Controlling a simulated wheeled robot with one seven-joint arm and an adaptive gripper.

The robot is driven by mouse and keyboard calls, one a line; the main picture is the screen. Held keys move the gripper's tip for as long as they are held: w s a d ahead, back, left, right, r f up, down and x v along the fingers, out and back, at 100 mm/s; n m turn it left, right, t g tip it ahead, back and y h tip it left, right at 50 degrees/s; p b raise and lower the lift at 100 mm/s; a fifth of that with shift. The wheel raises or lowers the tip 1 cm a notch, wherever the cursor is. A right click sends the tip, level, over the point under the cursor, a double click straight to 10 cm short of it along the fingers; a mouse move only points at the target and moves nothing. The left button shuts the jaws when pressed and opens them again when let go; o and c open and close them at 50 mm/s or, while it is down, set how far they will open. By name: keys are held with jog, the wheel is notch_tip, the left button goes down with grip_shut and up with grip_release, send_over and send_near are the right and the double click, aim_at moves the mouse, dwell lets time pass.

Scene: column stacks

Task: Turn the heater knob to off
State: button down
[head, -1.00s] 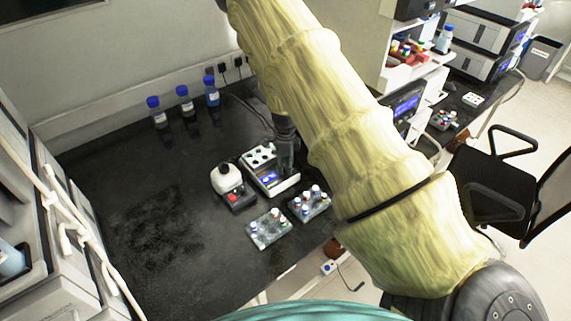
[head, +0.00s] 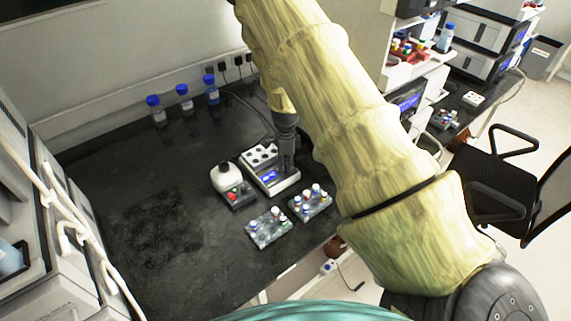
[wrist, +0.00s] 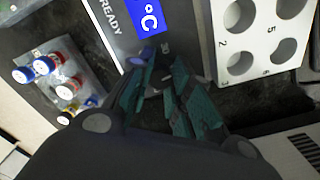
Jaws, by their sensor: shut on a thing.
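The heater is a small white and grey block unit (head: 285,186) with a lit blue display and a white block of round holes. My gripper (head: 286,170) points down onto the heater's front panel. In the wrist view the teal pads of my gripper (wrist: 160,85) are closed together just below the display. They are shut around a small part, the knob (wrist: 162,76), mostly hidden between the pads. Its pointer setting cannot be read.
A rack of capped vials (head: 268,228) and another rack (head: 310,203) stand in front of the heater. Blue-capped bottles (head: 184,100) line the wall. The bench at left is clear.

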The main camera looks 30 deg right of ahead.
aim_at(286, 164)
jog(key=n+b, duration=0.1)
jog(key=n, duration=0.6)
jog(key=shift+d+b, duration=0.1)
jog(key=shift+b, duration=0.25)
jog(key=n+b, duration=0.1)
jog(key=n, duration=0.5)
jog(key=shift+w+n, duration=0.1)
jog(key=shift+n, duration=0.3)
jog(key=n, duration=0.4)
jog(key=shift+b, duration=0.35)
jog(key=shift+r+n, duration=0.1)
jog(key=shift+n, duration=2)
jog(key=c, duration=1.3)
grip_release()
notch_tip(286, 164, up, 12)
jog(key=shift+f, duration=0.1)
